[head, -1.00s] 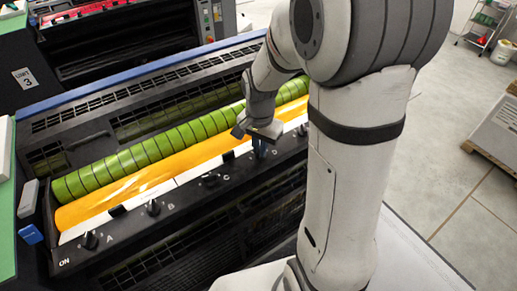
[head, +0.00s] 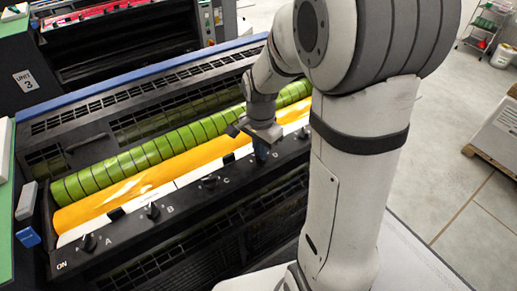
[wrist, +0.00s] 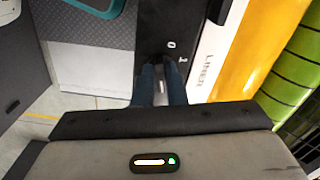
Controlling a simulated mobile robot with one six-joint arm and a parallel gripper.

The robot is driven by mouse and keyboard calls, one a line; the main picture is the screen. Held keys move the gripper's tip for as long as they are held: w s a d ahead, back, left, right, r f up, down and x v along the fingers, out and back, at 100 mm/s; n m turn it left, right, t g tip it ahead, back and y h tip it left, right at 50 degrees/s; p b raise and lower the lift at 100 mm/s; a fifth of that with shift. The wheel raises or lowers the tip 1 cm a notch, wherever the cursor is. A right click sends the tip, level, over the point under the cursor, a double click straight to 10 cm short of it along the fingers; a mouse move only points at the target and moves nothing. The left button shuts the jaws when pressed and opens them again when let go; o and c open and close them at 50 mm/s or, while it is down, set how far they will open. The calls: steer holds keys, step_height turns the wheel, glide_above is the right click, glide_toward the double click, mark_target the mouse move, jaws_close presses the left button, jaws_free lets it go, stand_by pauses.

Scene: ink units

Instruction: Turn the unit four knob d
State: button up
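Knob d, the one by the letter D on the black control rail (head: 112,228), is hidden behind my gripper's blue fingers in the head view. My gripper (head: 262,152) points down at that place on the rail. In the wrist view, my gripper (wrist: 162,72) shows two blue fingers with a narrow gap between them. The fingertips are at the black panel, by the marks 0 and 1. Something dark lies between the tips, but I cannot make out the knob or whether the fingers press on it.
Knobs A (head: 89,242), B (head: 153,210) and C (head: 210,181) stand along the rail to the left. Behind it are an orange roller (head: 150,180) and a green roller (head: 140,157). A sign on the machine behind (head: 28,80) reads UNIT 3.

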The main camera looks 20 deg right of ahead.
steer(key=o, duration=0.4)
steer(key=shift+r, duration=0.1)
step_height(320, 180, up, 8)
steer(key=shift+f+b, duration=0.2)
steer(key=shift+b, duration=0.1)
steer(key=shift+s, duration=0.1)
stand_by(0.4)
